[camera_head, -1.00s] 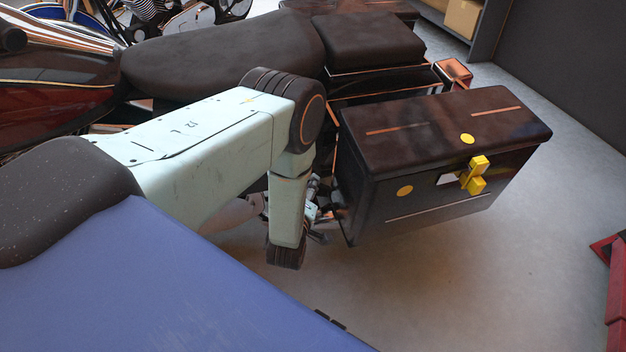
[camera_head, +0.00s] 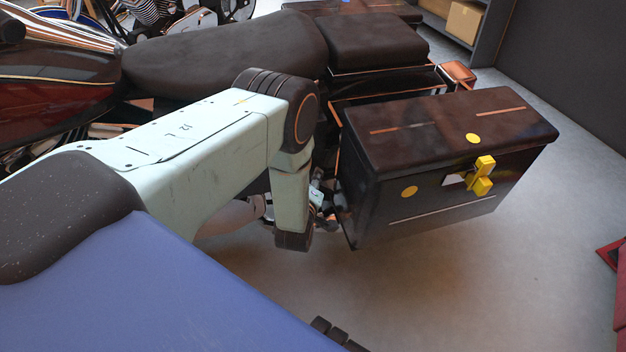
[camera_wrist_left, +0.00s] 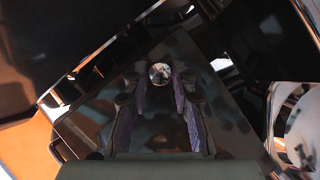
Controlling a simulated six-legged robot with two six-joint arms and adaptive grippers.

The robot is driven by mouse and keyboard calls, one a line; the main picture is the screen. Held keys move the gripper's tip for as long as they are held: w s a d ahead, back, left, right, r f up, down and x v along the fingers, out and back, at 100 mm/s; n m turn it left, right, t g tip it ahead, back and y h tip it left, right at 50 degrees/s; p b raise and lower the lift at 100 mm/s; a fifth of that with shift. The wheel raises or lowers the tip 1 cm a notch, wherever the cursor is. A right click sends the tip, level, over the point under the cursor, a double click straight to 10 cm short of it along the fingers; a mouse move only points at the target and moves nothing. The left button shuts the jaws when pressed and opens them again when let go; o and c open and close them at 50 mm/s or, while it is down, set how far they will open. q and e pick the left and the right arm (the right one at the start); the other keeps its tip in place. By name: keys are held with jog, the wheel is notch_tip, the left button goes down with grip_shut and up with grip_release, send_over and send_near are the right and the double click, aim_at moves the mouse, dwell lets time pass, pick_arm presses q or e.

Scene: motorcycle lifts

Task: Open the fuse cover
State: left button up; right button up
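In the left wrist view, a dark, dim panel (camera_wrist_left: 225,110) with a round silver knob (camera_wrist_left: 160,73) faces the camera. It seems to be the fuse cover, and no gap at its edges can be made out. My left gripper (camera_wrist_left: 157,100) has its purple-padded fingers apart, with the knob in line between them near the tips. I cannot tell whether they touch it. In the head view my left gripper (camera_head: 324,208) is mostly hidden behind my pale green arm, low beside the motorcycle. The cover is hidden there. My right gripper is not in view.
The motorcycle seat (camera_head: 230,55) lies behind my arm. Open grey floor (camera_head: 450,290) spreads in front; a red object (camera_head: 614,254) is at the right edge.

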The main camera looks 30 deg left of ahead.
pick_arm(q)
grip_shut()
jog(key=shift+s, duration=0.15)
dwell(0.4)
